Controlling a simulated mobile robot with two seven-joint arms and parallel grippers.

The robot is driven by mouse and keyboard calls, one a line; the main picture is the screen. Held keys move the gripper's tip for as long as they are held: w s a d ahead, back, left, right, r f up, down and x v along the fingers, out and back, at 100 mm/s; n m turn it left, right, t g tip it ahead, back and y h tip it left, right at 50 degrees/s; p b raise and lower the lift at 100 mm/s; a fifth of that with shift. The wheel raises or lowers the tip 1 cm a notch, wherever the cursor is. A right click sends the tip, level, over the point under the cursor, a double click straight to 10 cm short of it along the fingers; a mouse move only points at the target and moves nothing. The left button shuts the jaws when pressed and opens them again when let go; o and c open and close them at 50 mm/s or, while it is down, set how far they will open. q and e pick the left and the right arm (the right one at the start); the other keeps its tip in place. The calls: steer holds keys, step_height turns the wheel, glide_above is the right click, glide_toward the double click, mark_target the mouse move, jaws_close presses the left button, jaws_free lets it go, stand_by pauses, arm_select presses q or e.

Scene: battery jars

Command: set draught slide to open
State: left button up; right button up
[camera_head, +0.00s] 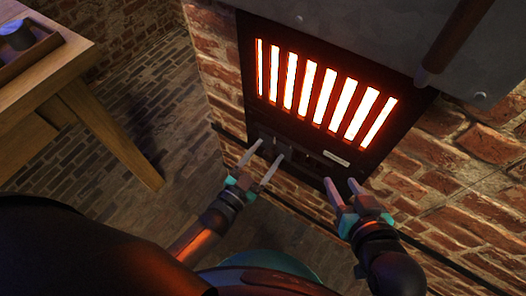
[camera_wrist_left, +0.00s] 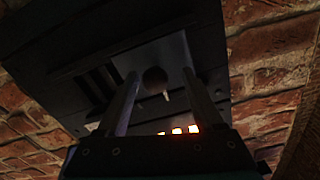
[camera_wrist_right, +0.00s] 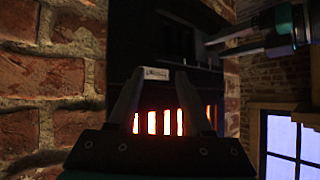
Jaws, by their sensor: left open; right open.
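The draught slide is a grey plate (camera_wrist_left: 172,52) with a round dark knob (camera_wrist_left: 154,80), set in the dark panel below the glowing grate. Dark slots (camera_wrist_left: 98,86) show beside the plate in the left wrist view. My left gripper (camera_head: 271,148) is open at this panel. In the left wrist view its fingers (camera_wrist_left: 160,74) stand on either side of the knob; I cannot tell whether they touch it. In the head view the slide is small, dark and partly hidden by the fingers. My right gripper (camera_head: 340,182) is open and empty, below and right of the panel.
The furnace grate (camera_head: 325,92) glows orange in a brick wall (camera_head: 460,165). A small pale label plate (camera_head: 336,158) is right of the slide. A dark rail (camera_head: 300,212) runs low along the wall. A wooden table (camera_head: 75,55) stands left, with clear brick floor between.

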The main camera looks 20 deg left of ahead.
arm_select(q)
steer(key=shift+s+a+p, duration=0.15)
steer(key=shift+s+p, duration=0.15)
steer(key=shift+s, duration=0.4)
steer(key=p+v, duration=0.3)
steer(key=v, duration=1)
steer(key=shift+s+a, duration=0.2)
steer(key=shift+s, duration=0.15)
arm_select(e)
steer(key=s+d+g+h, duration=0.3)
steer(key=s+d+g, duration=0.2)
steer(key=d, duration=0.1)
steer(key=shift+s+d+f+m+g, duration=0.15)
steer(key=shift+d+f+m+g, duration=0.15)
steer(key=shift+d+f+g, duration=0.1)
arm_select(q)
steer(key=shift+w, duration=0.1)
